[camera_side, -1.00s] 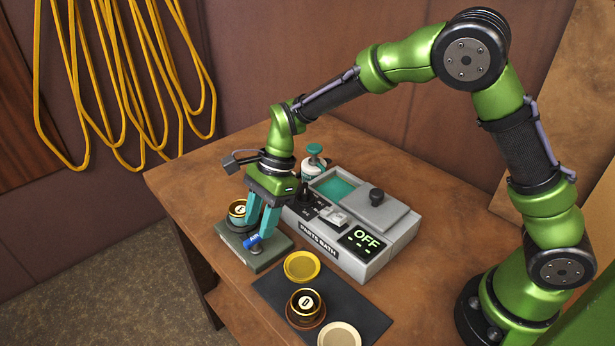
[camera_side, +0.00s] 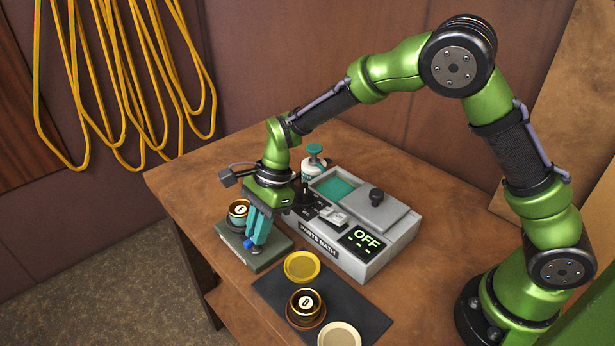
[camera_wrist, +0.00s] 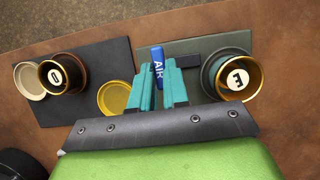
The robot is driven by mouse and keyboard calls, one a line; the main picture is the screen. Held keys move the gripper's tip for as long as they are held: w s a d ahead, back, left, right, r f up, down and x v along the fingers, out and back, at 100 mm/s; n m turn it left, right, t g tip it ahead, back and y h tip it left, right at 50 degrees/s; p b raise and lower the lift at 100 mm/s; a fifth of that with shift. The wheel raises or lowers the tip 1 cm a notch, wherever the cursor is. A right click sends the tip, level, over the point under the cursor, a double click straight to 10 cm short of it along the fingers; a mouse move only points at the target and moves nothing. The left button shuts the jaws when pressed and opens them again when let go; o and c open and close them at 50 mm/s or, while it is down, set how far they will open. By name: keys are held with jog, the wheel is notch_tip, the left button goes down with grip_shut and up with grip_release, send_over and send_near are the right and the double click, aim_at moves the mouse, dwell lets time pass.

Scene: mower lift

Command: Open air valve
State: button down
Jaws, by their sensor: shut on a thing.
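The air valve is a small blue handle marked AIR (camera_wrist: 157,67), on the dark green base plate (camera_side: 262,259). In the side view only a bit of its blue (camera_side: 247,244) shows beside my fingers. My gripper (camera_side: 257,240) points down with its teal fingers shut on the blue handle. In the wrist view my gripper (camera_wrist: 162,75) has one finger on each side of the handle, which points away from my palm. A gold-rimmed cup marked E (camera_wrist: 238,80) stands in a dark holder on the same plate; it also shows in the side view (camera_side: 238,211).
A grey parts bath (camera_side: 355,220) reading OFF stands right of the plate, with a teal-topped bottle (camera_side: 315,160) behind. A dark mat (camera_side: 268,290) in front holds a yellow dish (camera_side: 302,267), a cup marked 0 (camera_side: 305,306) and a cream dish (camera_side: 340,335).

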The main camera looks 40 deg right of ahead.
jog(key=shift+w+n, duration=0.1)
jog(key=shift+n, duration=0.2)
jog(key=n, duration=0.1)
jog(key=n+g, duration=0.1)
jog(key=n, duration=0.1)
jog(key=shift+w+n+g, duration=0.2)
jog(key=shift+n+g, duration=0.1)
jog(key=n, duration=0.2)
jog(key=n+g+h, duration=0.1)
jog(key=n, duration=0.1)
jog(key=shift+w+a+n+g, duration=0.15)
jog(key=shift+n+g, duration=0.15)
jog(key=n+h, duration=0.1)
jog(key=n, duration=0.3)
jog(key=shift+w+a+n+g+h, duration=0.1)
jog(key=shift+a+n+g+h, duration=0.1)
jog(key=shift+n+g+h, duration=0.15)
jog(key=shift+a+n+g+h, duration=0.15)
jog(key=shift+n+h, duration=0.35)
jog(key=shift+n, duration=0.6)
jog(key=shift+n+g+h, duration=0.1)
jog(key=shift+n+h, duration=0.35)
jog(key=shift+n, duration=0.6)
jog(key=c, duration=1.1)
grip_release()
jog(key=shift+v, duration=3.8)
